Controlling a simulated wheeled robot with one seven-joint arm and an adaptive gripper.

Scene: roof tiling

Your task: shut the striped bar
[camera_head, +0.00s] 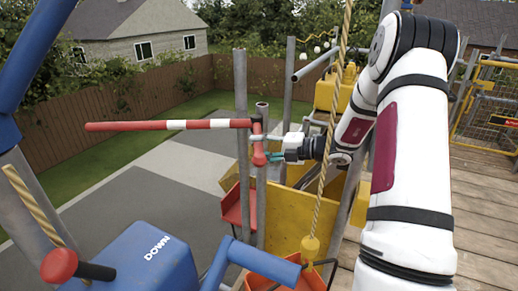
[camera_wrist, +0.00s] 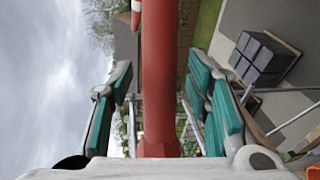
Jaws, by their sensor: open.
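The striped bar (camera_head: 178,125), red with white bands, reaches level to the left from a grey post in the head view. Its right end meets a red upright fitting (camera_head: 258,148). My gripper (camera_head: 272,156) is beside this fitting, with its green-padded fingers pointing left. In the wrist view my gripper (camera_wrist: 160,105) is open, with one finger on each side of a thick red part (camera_wrist: 159,75). Gaps show between that part and the pads. A small red and white piece (camera_wrist: 136,12) shows at the top edge there. I cannot tell whether anything touches.
A blue box marked DOWN (camera_head: 150,262) with a red knob (camera_head: 59,265) is at the front left. A rope (camera_head: 335,130) hangs close to my arm. Yellow panels (camera_head: 290,215) stand below my gripper. Dark blocks (camera_wrist: 264,58) lie on the ground. Wooden decking (camera_head: 484,200) is at right.

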